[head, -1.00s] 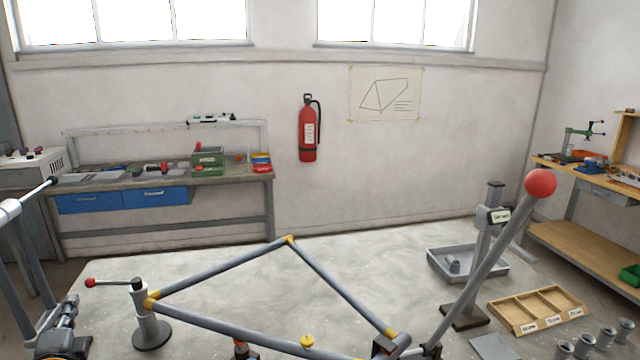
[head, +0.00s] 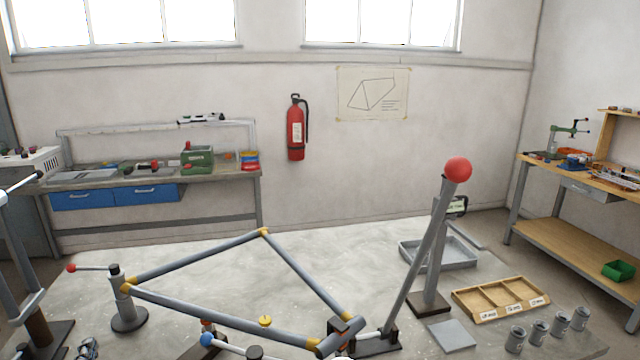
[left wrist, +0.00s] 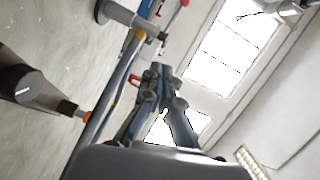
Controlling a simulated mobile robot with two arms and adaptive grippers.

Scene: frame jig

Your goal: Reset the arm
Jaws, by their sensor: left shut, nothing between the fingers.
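My left gripper (head: 88,348) shows only in part at the bottom left edge of the head view, beside the jig and apart from the frame. In the left wrist view its fingers (left wrist: 158,75) are together with nothing between them. The grey bike frame (head: 200,258) with yellow joints lies in the jig. Its left end meets a post (head: 122,295) with a small red-tipped handle. A long lever (head: 420,250) with a red ball stands at the frame's right end. My right gripper is not in view.
A grey tray (head: 476,262), a wooden divided box (head: 456,300), a grey plate (head: 450,335) and several metal cups (head: 538,331) are on the right of the pale surface. A blue-balled handle (head: 207,339) is at the bottom. Workbenches stand along the walls.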

